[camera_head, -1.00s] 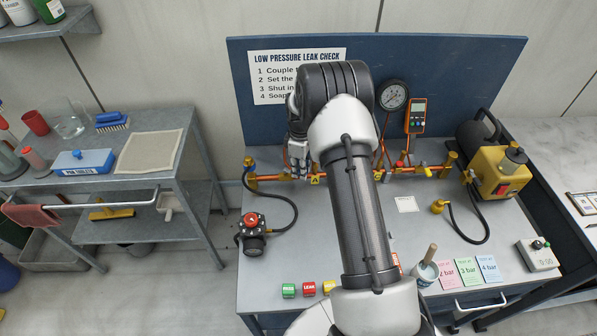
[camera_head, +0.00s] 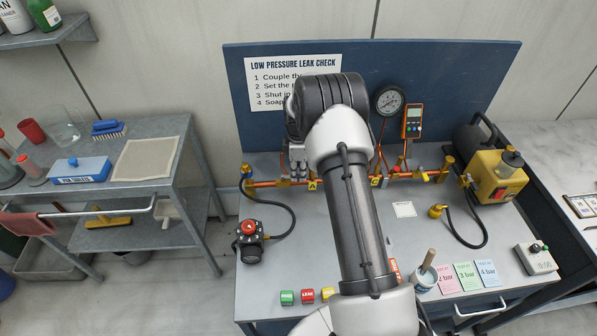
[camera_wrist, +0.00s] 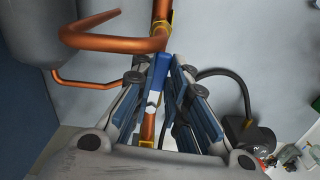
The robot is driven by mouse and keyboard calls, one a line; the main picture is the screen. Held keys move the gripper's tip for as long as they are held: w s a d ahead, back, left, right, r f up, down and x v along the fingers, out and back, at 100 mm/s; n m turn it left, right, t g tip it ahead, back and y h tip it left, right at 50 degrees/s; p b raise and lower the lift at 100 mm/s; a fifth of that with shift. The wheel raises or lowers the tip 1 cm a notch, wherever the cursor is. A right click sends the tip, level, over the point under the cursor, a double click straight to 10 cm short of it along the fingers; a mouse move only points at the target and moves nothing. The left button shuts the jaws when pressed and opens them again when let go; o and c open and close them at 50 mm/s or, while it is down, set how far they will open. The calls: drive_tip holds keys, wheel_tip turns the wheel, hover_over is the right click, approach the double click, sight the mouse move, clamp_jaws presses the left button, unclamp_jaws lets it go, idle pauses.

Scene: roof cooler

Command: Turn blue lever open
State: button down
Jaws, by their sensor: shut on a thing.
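The blue lever (camera_wrist: 159,72) shows in the wrist view, lying nearly in line with the copper pipe, with a silver nut at its lower end. My gripper (camera_wrist: 161,78) has its fingers on both sides of the lever and is shut on it. In the head view my gripper (camera_head: 297,163) is down at the left part of the copper pipe line (camera_head: 340,181). The lever is hidden there behind my gripper and arm.
A bent copper pipe (camera_wrist: 115,40) crosses close by in the wrist view. A black hose (camera_head: 290,210) runs to a regulator with a red knob (camera_head: 249,228). A gauge (camera_head: 389,101) and an orange meter (camera_head: 412,121) stand at the blue back panel (camera_head: 450,75).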

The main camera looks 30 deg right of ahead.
drive_tip(key=c, duration=1.6)
unclamp_jaws()
drive_tip(key=shift+o, duration=0.2)
wheel_tip(320, 180, up, 12)
drive_tip(key=shift+r, duration=0.1)
drive_tip(key=s+a+r+m+t, duration=0.1)
drive_tip(key=s+a+r+m, duration=0.1)
drive_tip(key=s+a+r, duration=0.3)
drive_tip(key=s+a+r+m, duration=0.2)
drive_tip(key=s+r, duration=0.1)
drive_tip(key=r, duration=0.4)
drive_tip(key=s+a+r+m+t, duration=0.1)
drive_tip(key=s+a+r, duration=0.35)
drive_tip(key=r, duration=0.25)
drive_tip(key=s+a+m+t, duration=0.1)
drive_tip(key=s+a+m, duration=0.2)
drive_tip(key=s, duration=0.8)
drive_tip(key=s+a+m+t, duration=0.1)
drive_tip(key=s+a+m, duration=0.2)
drive_tip(key=s, duration=0.8)
drive_tip(key=shift+s+a+m+t, duration=0.2)
drive_tip(key=shift+s+m+t, duration=0.15)
drive_tip(key=shift+m, duration=0.25)
